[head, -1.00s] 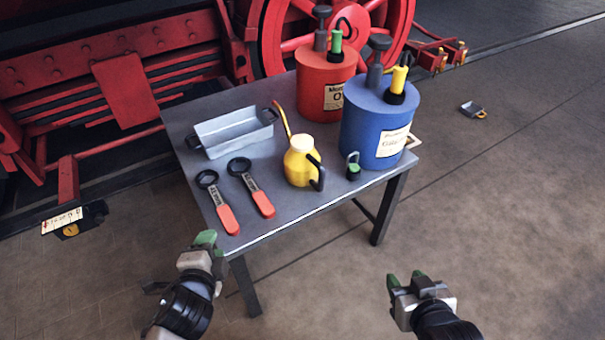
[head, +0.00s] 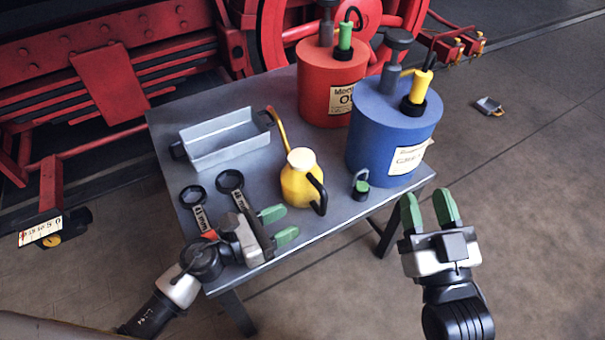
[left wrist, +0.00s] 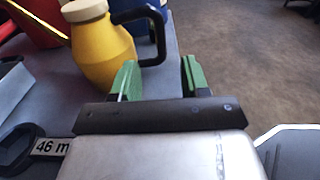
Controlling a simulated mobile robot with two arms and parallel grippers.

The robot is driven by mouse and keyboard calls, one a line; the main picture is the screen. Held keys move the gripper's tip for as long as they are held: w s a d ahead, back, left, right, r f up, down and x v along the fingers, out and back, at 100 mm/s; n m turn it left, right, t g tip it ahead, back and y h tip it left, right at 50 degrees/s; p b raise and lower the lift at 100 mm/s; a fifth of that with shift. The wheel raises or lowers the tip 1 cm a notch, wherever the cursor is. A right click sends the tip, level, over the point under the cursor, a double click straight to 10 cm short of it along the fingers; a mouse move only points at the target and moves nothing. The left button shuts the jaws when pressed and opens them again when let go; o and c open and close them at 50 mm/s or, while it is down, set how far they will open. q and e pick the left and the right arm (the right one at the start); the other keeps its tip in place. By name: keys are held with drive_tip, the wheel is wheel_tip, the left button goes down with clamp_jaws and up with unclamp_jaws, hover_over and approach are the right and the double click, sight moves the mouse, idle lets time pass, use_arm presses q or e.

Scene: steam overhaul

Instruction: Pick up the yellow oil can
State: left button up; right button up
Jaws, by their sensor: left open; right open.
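The yellow oil can (head: 298,184) stands upright on the grey table (head: 291,232), with a cream cap, a long thin spout to the back left and a black handle on its right. My left gripper (head: 279,225) is open and empty at the front of the table, short of the can and apart from it. In the left wrist view the can (left wrist: 101,52) is beyond the left finger, and its black handle is ahead of the open jaws (left wrist: 160,80). My right gripper (head: 429,207) is open and empty off the table's right front edge.
Two ring wrenches (head: 231,181) lie at the left, partly hidden by my left gripper. A grey tray (head: 225,141) stands behind them. A red drum (head: 327,84) and a blue drum (head: 390,137) stand behind and right of the can. A small green-topped item (head: 361,187) is right of it.

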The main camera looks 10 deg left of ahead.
sight(324, 201)
use_arm(q)
drive_tip(key=x, duration=0.9)
drive_tip(key=shift+w+d, duration=0.2)
drive_tip(key=shift+d, duration=0.1)
use_arm(e)
drive_tip(key=shift+w+d+f+g+h, duration=0.15)
drive_tip(key=shift+f+g+h, duration=0.15)
drive_tip(key=shift+f+g, duration=0.6)
use_arm(q)
drive_tip(key=shift+r, duration=0.1)
clamp_jaws()
